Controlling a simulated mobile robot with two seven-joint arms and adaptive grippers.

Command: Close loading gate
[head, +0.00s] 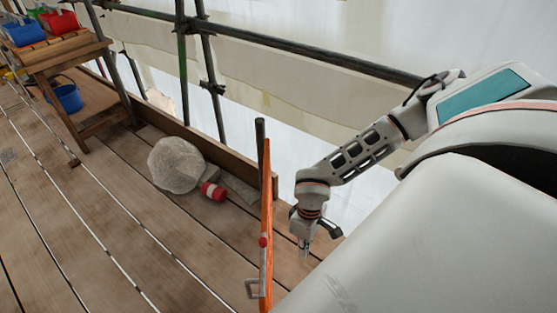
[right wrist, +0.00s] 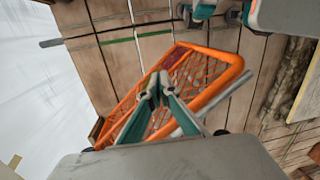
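The loading gate (head: 266,205) is an orange frame, seen almost edge-on in the head view. It stands out over the planks from a dark post (head: 260,135), at a clear angle to the toe board. A small metal loop handle (head: 251,289) sticks out low on its left side. In the right wrist view its orange mesh panel (right wrist: 205,72) lies behind the fingers. My right gripper (head: 306,252) is just right of the gate, pointing down. Its fingertips (right wrist: 159,78) are together with nothing visible between them; contact with the gate cannot be told. My left gripper is not in view.
A pale covered lump (head: 176,164) and a red-and-white roll (head: 213,190) lie on the planks left of the gate. A wooden stand (head: 62,55) with coloured buckets is at far left. The toe board (head: 235,165) ends at the post. Planks at lower left are clear.

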